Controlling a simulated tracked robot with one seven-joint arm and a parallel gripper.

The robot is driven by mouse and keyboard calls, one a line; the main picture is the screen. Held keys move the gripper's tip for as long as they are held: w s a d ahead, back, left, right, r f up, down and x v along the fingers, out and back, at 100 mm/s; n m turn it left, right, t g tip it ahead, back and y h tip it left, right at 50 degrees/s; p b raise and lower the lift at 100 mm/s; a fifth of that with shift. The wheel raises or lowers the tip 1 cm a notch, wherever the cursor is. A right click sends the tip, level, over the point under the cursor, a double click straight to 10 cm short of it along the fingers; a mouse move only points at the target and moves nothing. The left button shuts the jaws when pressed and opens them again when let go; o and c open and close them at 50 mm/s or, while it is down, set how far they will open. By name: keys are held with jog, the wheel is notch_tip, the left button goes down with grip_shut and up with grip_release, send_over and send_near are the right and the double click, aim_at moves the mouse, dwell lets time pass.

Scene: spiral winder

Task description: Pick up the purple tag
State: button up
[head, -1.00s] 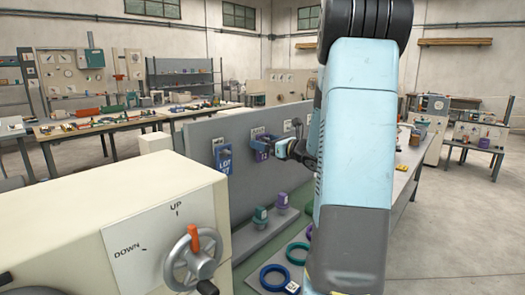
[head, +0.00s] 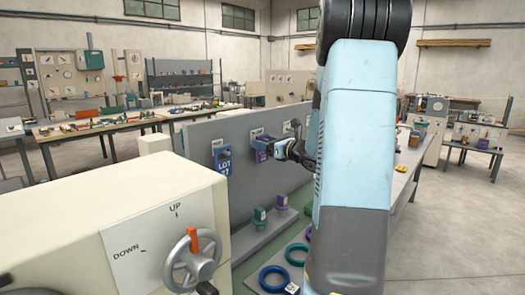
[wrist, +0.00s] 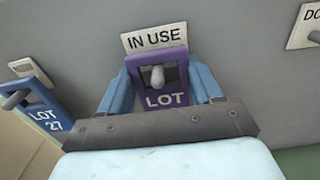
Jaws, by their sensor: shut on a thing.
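The purple tag (wrist: 165,100), marked "LOT", hangs on a peg on the grey panel below an "IN USE" label (wrist: 154,38). The peg's rounded end pokes through the opening in the tag. My gripper (wrist: 163,92) has its blue fingers closed on both sides of the tag. The lower part of the tag is hidden behind the gripper body in the wrist view. In the head view the purple tag (head: 262,155) shows at my gripper (head: 272,149), against the panel.
A blue "LOT 27" tag (wrist: 42,112) hangs on a peg to the left. Another label (wrist: 305,25) is to the right. Below the panel are a teal piece (head: 259,219), a purple piece (head: 281,201) and rings (head: 274,278). A cream cabinet with a handwheel (head: 191,262) stands in front left.

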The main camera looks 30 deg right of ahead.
jog(key=shift+r, duration=0.55)
jog(key=shift+s+d+r, duration=0.15)
jog(key=shift+s+r, duration=0.1)
jog(key=shift+r, duration=0.05)
jog(key=v, duration=1.7)
jog(key=shift+s, duration=0.25)
